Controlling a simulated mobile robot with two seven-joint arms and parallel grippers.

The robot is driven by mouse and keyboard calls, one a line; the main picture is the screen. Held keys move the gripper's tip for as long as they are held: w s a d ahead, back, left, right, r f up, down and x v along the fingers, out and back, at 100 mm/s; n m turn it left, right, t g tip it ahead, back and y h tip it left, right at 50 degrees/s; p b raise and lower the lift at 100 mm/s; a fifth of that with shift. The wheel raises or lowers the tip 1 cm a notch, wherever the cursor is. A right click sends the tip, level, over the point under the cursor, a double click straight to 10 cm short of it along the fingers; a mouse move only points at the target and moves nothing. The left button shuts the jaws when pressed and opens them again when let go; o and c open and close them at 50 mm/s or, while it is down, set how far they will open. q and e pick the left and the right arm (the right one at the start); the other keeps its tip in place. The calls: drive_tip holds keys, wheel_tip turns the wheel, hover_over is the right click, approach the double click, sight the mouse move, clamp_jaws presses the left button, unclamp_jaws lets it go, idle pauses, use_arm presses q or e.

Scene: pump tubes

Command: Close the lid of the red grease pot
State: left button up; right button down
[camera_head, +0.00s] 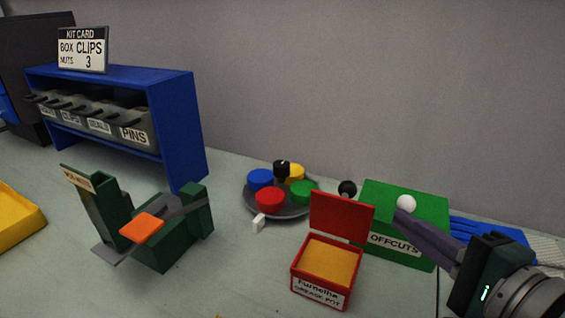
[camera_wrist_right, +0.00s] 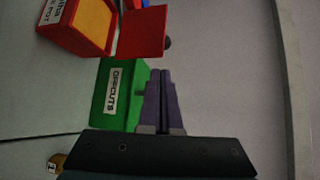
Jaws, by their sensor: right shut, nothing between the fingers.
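The red grease pot (camera_head: 318,291) stands on the bench, filled with yellow-orange grease. Its red lid (camera_head: 341,218) is open and stands up at the pot's back edge. The pot (camera_wrist_right: 62,42) and its lid (camera_wrist_right: 142,32) also show at the top of the right wrist view. My right gripper (camera_head: 401,214) is shut and empty, to the right of the lid and apart from it, in front of the green offcuts box. Its closed purple fingers (camera_wrist_right: 160,72) point toward the lid's side in the wrist view. My left gripper is not in view.
The green offcuts box (camera_head: 425,208) stands behind and right of the pot. A white ball (camera_head: 406,203) and a black ball (camera_head: 348,188) show near it. A round grey tray (camera_head: 254,204) holds coloured round pieces. A dark green fixture (camera_head: 165,255) and blue rack (camera_head: 180,125) stand left.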

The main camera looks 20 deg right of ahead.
sight(344, 207)
drive_tip(key=x, duration=1)
drive_tip(key=shift+d+b, duration=0.4)
drive_tip(key=shift+s, duration=0.1)
